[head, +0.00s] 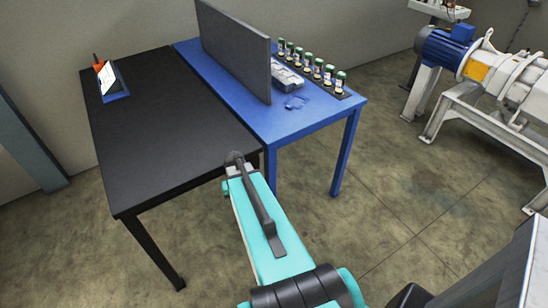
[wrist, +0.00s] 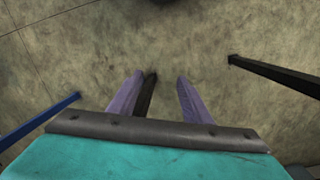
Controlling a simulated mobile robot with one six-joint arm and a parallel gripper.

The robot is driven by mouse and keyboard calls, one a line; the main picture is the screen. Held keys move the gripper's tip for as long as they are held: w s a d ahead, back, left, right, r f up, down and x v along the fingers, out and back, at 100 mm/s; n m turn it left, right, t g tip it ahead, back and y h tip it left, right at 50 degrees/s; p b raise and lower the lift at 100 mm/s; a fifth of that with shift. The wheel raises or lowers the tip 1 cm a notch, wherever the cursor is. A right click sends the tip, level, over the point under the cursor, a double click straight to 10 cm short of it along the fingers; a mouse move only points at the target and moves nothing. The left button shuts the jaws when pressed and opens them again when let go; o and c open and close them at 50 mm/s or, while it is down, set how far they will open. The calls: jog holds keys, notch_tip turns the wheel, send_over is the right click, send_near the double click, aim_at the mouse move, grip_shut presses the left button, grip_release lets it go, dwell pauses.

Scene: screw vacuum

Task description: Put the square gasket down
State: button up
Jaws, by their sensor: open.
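My gripper (wrist: 162,82) shows in the wrist view as two purple fingers, open and apart, with only floor seen between them. A dark strip lies along the inner side of the left finger; I cannot tell whether it is a shadow or part of the finger. In the head view my teal arm reaches up to the front edges of the tables, and the fingers cannot be made out. A small flat blue piece (head: 295,103) lies on the blue table (head: 235,92), apart from my arm. It may be the square gasket, but its shape is too small to be sure.
A black table (head: 165,135) adjoins the blue one and carries a small stand (head: 112,80). A grey upright panel (head: 235,50), a grey part (head: 286,76) and several green-capped jars (head: 318,68) stand on the blue table. Machinery (head: 480,65) is at right. Open floor lies between.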

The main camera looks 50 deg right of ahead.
jog(key=s+a+f+n+g, duration=0.1)
jog(key=s+a+f+n, duration=0.2)
jog(key=a, duration=0.5)
jog(key=s+a+f+n+g, duration=0.1)
jog(key=s+a+f, duration=0.2)
jog(key=a+f, duration=0.35)
jog(key=s+a+f+n+g, duration=0.2)
jog(key=s+a+f+n, duration=0.1)
jog(key=s+a, duration=0.9)
jog(key=shift+s+f+n+g, duration=0.3)
jog(key=shift+s+f, duration=0.4)
jog(key=shift+f, duration=0.15)
jog(key=shift+a, duration=0.1)
jog(key=c, duration=0.3)
jog(key=shift+a, duration=0.1)
